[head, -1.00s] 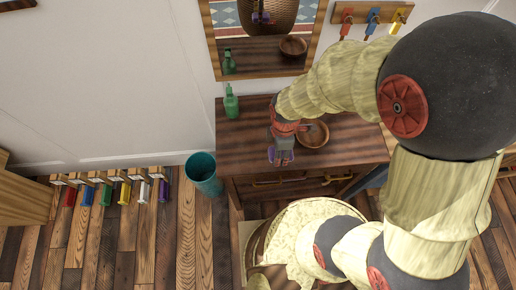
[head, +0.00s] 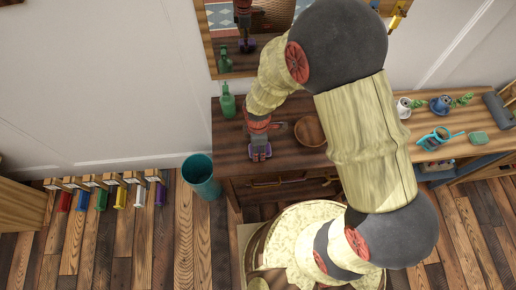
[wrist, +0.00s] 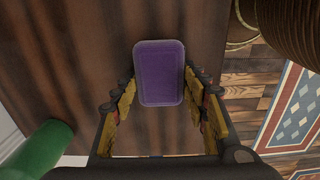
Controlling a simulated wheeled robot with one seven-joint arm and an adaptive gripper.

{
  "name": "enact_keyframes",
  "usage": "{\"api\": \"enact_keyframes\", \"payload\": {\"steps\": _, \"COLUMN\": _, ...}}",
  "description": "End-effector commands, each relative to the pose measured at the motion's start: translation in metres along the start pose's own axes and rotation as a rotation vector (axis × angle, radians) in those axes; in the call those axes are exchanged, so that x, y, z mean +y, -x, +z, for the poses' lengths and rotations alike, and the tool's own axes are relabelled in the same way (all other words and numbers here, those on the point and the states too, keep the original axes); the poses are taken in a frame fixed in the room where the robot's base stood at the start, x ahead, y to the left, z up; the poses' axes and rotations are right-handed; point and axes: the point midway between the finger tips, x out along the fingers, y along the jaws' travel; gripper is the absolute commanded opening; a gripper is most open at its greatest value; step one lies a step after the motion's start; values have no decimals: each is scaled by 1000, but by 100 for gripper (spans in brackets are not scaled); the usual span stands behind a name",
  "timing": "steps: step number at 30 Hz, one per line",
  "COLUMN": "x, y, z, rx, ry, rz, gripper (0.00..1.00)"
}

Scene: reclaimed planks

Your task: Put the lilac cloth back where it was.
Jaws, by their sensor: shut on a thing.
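My gripper (head: 259,147) is above the front part of the dark wooden dresser top (head: 234,146), left of the wooden bowl. It is shut on a purple pad (wrist: 160,72), a flat rounded rectangle that could be the lilac cloth; I see no other lilac cloth. In the wrist view the pad sits between the fingertips (wrist: 160,85), over dark wood. Whether it touches the dresser top is unclear. In the head view only a bit of purple (head: 255,155) shows at the fingertips.
A green bottle (head: 228,104) stands at the back left of the dresser, and the bowl (head: 309,131) is to the right. A mirror (head: 220,15) is behind. A teal bin (head: 201,176) and coloured hanging items (head: 102,199) are left. A bench (head: 440,150) with mugs is right.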

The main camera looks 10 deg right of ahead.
Motion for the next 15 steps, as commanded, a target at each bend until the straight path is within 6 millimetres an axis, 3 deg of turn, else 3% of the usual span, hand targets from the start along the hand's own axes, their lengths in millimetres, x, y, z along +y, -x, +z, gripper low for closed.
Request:
{"api": "enact_keyframes", "payload": {"steps": 10, "x": 1, "y": -3, "z": 0, "rx": 1, "ry": 0, "rz": 1, "gripper": 21}}
{"api": "enact_keyframes", "payload": {"steps": 11, "x": 1, "y": -2, "z": 0, "rx": 1, "ry": 0, "rz": 2, "gripper": 46}}
{"api": "enact_keyframes", "payload": {"steps": 15, "x": 1, "y": -2, "z": 0, "rx": 1, "ry": 0, "rz": 2, "gripper": 54}}
